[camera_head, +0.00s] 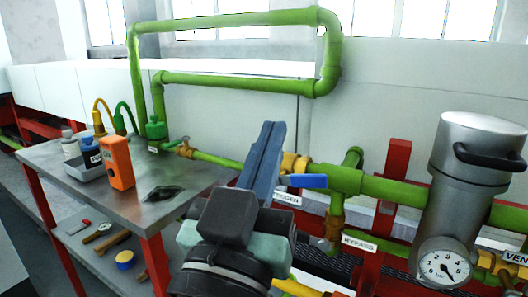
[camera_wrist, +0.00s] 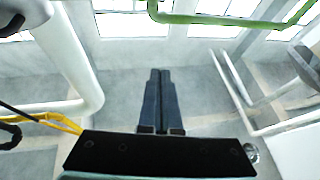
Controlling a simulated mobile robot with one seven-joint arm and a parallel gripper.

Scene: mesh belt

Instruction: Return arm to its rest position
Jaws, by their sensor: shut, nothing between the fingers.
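My gripper (camera_head: 271,135) is in the lower middle of the head view, with its fingers pointing up and held together. In the wrist view my gripper (camera_wrist: 160,73) shows two dark blue fingers side by side with nothing between them. In the head view it appears in front of the green pipework, left of the blue valve handle (camera_head: 303,181). I cannot tell how far it is from the pipes behind it. Part of the pipe behind my gripper is hidden.
A metal table (camera_head: 205,176) on the left holds an orange device (camera_head: 117,163), a grey tray (camera_head: 92,168) and a dark flat item (camera_head: 163,193). Green pipes (camera_head: 235,20) loop behind. A metal cylinder (camera_head: 470,165) and a gauge (camera_head: 444,269) stand at the right.

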